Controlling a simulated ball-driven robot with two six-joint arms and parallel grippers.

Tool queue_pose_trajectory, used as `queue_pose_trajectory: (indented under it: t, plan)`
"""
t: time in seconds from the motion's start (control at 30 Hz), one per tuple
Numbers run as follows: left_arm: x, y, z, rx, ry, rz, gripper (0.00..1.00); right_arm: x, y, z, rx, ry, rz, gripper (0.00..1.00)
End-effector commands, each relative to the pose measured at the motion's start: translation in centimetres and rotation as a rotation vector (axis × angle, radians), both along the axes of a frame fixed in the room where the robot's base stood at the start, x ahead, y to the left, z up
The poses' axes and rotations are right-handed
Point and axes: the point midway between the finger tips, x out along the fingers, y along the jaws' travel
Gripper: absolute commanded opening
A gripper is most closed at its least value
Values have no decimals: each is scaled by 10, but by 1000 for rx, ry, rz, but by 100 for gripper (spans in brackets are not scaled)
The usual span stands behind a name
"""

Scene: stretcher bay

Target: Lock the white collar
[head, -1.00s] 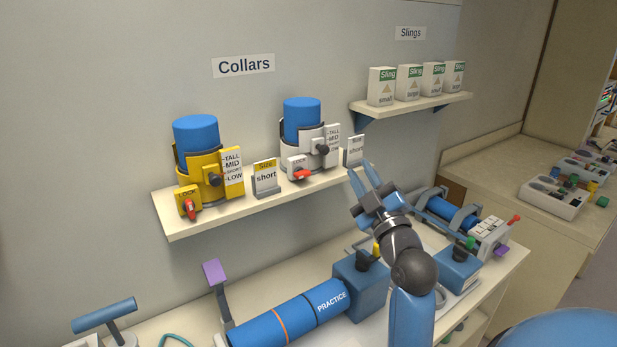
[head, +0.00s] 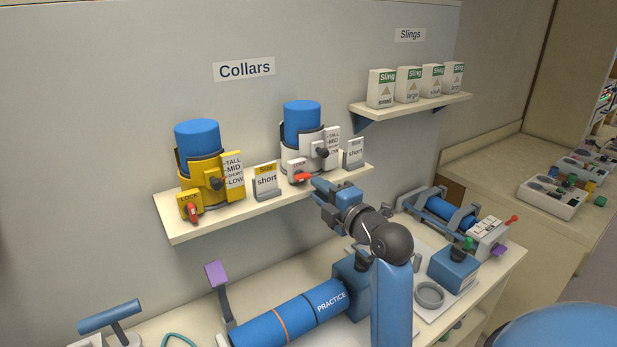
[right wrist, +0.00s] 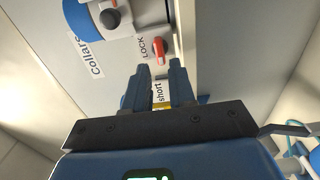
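The white collar (head: 291,157) is wrapped around a blue cylinder (head: 302,121) on the wall shelf. Its white lock block (head: 294,163) carries a red lever (head: 300,178), which lies roughly level. In the right wrist view the red lever (right wrist: 159,50) shows beside the word LOCK, just beyond the fingertips. My right gripper (head: 327,188) is below and to the right of the lever at the shelf's front edge. In the right wrist view its fingers (right wrist: 157,70) are apart with a gap between them, empty. They do not appear to touch the lever. My left gripper is not in view.
A yellow collar (head: 197,176) with its own red lever stands at the shelf's left. Size cards stand by the collars, one left (head: 265,181) and one right (head: 353,153). The shelf (head: 230,215) overhangs a bench with a blue practice cylinder (head: 285,319).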

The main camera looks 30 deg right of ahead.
Motion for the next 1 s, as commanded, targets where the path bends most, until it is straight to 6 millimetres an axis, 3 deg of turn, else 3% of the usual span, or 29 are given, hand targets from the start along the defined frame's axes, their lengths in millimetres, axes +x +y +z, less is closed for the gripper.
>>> queue_pose_trajectory:
  t: [0.3,0.77,0.93,1.0]
  plan:
    - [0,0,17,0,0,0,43,42,3,2,1,0,0,24]
    - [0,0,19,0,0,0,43,51,4,0,1,-1,-2,24]
    - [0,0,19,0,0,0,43,51,4,0,1,-1,-2,0]
    - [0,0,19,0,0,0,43,51,4,0,1,0,-2,0]
